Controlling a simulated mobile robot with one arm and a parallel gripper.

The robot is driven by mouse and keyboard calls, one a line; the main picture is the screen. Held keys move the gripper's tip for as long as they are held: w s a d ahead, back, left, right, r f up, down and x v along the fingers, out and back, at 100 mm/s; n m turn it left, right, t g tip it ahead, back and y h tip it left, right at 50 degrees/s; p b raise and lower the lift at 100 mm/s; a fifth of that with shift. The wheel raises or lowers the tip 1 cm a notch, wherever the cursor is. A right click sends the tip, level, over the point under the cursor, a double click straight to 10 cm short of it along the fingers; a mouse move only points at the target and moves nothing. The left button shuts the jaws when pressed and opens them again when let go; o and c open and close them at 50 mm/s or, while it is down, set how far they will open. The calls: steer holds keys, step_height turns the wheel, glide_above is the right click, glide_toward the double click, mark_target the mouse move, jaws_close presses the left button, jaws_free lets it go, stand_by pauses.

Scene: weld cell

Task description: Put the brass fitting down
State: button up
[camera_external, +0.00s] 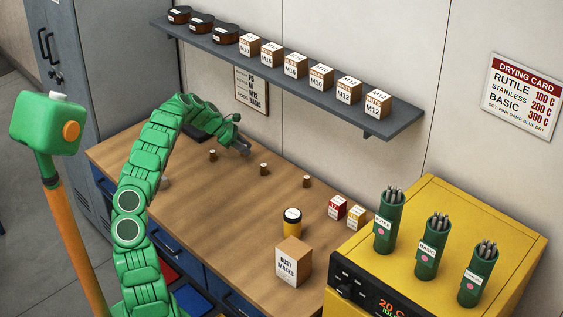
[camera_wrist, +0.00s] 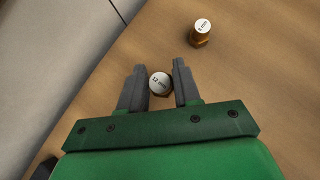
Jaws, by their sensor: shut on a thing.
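My gripper (camera_wrist: 158,72) is shut on a brass fitting (camera_wrist: 161,90) with a white top label that seems to read 12 mm. The fitting sits between the two grey fingers, over the wooden bench; whether it touches the wood I cannot tell. In the external view my gripper (camera_external: 241,147) is low over the back of the bench, and the held fitting cannot be made out there. Another brass fitting (camera_wrist: 201,37) stands upright at the upper right in the wrist view, its label too small to read surely.
On the wooden bench (camera_external: 225,200) stand small fittings at left (camera_external: 213,155), middle (camera_external: 264,169) and right (camera_external: 306,181). Right of them are small boxes (camera_external: 338,206), a yellow tin (camera_external: 292,224) and a dust-mask box (camera_external: 293,262). A shelf (camera_external: 405,125) hangs above. Bare wood lies between the fittings.

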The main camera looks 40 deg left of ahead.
steer(key=shift+w+a+f, duration=0.1)
steer(key=shift+w+f, duration=0.1)
steer(key=shift+w+a+f, duration=0.15)
steer(key=shift+w+f, duration=0.05)
steer(key=shift+f, duration=1.6)
steer(key=o, duration=1.1)
steer(key=shift+f, duration=0.1)
steer(key=shift+s+a+r, duration=0.2)
steer(key=shift+s+r, duration=0.05)
steer(key=shift+r, duration=0.35)
steer(key=shift+v, duration=5.45)
